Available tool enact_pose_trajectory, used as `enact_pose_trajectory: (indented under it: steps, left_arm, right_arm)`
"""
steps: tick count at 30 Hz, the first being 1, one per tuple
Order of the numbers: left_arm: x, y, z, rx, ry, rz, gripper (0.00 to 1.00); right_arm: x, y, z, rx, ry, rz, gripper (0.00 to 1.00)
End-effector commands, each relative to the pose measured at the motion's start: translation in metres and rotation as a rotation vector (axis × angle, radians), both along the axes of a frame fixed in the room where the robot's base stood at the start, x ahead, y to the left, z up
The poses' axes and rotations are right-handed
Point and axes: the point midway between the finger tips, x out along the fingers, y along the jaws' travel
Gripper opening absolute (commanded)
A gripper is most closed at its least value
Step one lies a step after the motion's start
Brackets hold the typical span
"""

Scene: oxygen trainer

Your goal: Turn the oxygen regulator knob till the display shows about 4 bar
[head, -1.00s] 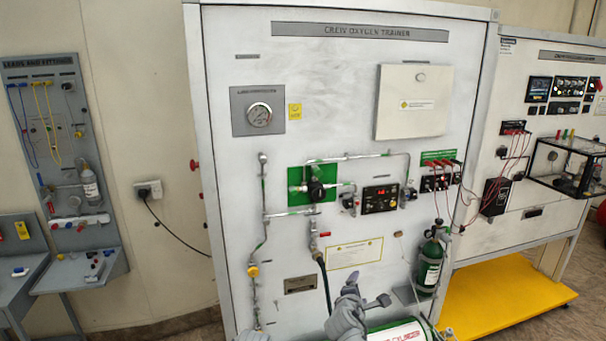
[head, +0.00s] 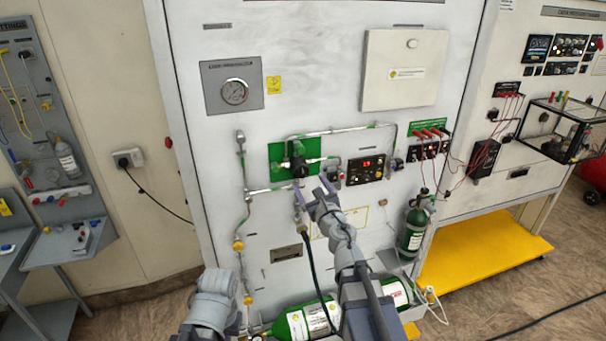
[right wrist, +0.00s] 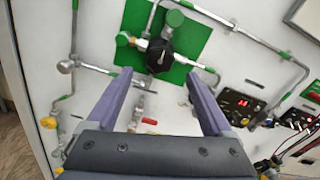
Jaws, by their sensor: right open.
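The black regulator knob (head: 299,168) sits on a green plate (head: 281,160) on the white panel. In the right wrist view the knob (right wrist: 159,56) is just ahead of the fingertips, roughly between them. My right gripper (head: 311,187) is open and empty, just below the knob in the head view; its spread fingers (right wrist: 158,76) show no contact with it. The display (head: 367,169) right of the knob has red digits, too small to read; it also shows in the right wrist view (right wrist: 239,102). My left gripper does not show.
Metal pipes (head: 335,130) and fittings surround the knob. A dark hose (head: 316,265) hangs below. Green cylinders (head: 290,326) lie low in front, and another (head: 415,228) stands at right.

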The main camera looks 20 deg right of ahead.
Motion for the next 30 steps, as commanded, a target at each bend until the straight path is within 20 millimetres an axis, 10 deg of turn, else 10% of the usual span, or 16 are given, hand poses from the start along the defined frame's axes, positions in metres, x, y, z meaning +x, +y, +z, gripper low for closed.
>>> enact_pose_trajectory:
  steps: [10, 21, 30]
  left_arm:
    - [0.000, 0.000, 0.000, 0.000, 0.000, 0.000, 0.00]
    - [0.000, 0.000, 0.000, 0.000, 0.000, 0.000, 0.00]
    - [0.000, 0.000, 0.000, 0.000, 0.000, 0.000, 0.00]
  right_arm:
    - [0.055, 0.002, 0.000, 0.002, 0.000, 0.000, 0.85]
    - [0.063, 0.002, 0.000, 0.003, 0.000, -0.001, 0.85]
    - [0.063, 0.002, 0.000, 0.003, 0.000, -0.001, 0.52]
